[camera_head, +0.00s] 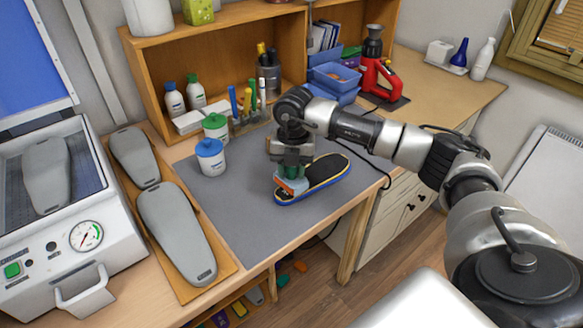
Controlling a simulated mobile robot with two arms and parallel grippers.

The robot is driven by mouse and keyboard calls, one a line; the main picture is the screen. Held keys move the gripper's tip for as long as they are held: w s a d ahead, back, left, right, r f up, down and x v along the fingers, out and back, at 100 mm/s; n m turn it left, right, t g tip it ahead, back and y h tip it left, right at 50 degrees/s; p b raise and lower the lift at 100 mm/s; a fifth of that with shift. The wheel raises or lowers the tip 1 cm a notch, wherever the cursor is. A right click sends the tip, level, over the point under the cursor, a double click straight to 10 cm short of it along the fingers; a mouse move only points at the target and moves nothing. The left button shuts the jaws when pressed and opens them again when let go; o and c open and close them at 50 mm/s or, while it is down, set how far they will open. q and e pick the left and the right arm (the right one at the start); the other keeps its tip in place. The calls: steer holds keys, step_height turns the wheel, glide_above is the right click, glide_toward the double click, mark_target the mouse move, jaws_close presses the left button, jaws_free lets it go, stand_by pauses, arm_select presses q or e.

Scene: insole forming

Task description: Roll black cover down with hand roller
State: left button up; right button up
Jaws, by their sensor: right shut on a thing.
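A black-topped insole (328,170) with a blue and yellow edge lies on the grey mat (236,206), near the mat's right side. My right gripper (290,176) is over the insole's near left end, pointing down. It is shut on the hand roller (291,187), which shows a reddish-orange part close to the black cover. Whether the roller touches the cover is hard to tell. The gripper hides much of the roller and part of the insole. My left gripper is not in view.
Grey foot forms (177,231) lie on a wooden board at left, beside a press with a gauge (86,235). Pens, blue bins (335,78) and a red tool (374,72) are at the back. The mat's front left is clear.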

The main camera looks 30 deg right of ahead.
steer(key=shift+f+b, duration=0.45)
steer(key=shift+f, duration=0.2)
stand_by(0.4)
steer(key=shift+s+f, duration=0.1)
steer(key=shift+f, duration=0.1)
stand_by(1.2)
